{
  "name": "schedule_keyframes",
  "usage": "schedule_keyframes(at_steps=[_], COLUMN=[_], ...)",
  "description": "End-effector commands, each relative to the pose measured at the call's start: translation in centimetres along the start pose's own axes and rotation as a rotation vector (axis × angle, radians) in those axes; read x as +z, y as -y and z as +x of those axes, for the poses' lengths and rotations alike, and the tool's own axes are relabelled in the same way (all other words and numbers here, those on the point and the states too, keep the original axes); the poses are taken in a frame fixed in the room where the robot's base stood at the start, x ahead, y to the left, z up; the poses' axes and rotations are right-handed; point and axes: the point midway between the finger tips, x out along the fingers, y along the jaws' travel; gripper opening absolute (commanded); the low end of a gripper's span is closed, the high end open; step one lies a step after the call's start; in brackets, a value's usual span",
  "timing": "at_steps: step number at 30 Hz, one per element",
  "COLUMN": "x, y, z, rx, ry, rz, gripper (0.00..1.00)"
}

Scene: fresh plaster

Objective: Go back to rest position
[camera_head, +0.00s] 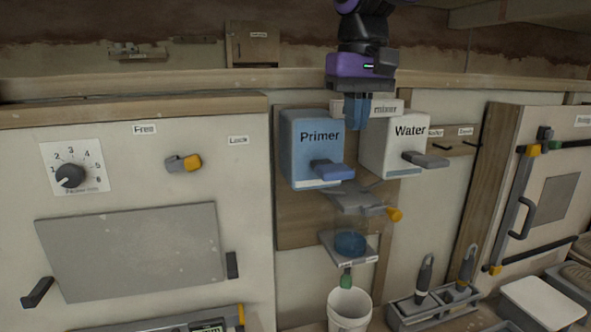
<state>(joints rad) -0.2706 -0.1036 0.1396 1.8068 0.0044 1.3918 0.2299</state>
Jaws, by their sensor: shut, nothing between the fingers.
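My gripper (357,106) hangs at the top middle of the head view, under the purple wrist of my arm. Its blue fingers point down and are shut with nothing between them. They are in front of the mixer station, in the gap between the blue Primer box (318,148) and the white Water box (394,146). The fingertips partly cover the board behind and the left end of the mixer label (385,107). I cannot tell whether they touch anything there.
Below the boxes is a clear vessel with blue liquid (350,243), above a white bucket (349,308). A panel with a dial (70,176) is at left. A holder with tools (433,303), a white-lidded container (543,301) and a cabinet door handle (525,217) are at right.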

Motion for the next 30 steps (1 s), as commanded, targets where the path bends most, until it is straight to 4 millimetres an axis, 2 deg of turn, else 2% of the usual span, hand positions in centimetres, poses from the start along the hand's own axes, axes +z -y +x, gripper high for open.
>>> schedule_keyframes(at_steps=[3,9,18,24,30], x=[3.3,8.9,17.3,20.6,21.4], y=[-3.0,-7.4,-11.9,-13.2,-13.4], z=[0.3,2.2,6.8,9.4,10.2], rx=[0.002,0.009,0.028,0.04,0.044], ry=[-0.063,-0.173,-0.33,-0.397,-0.415], rz=[0.032,0.08,0.147,0.171,0.177], gripper=[0.0,0.0,0.0,0.0,0.0])
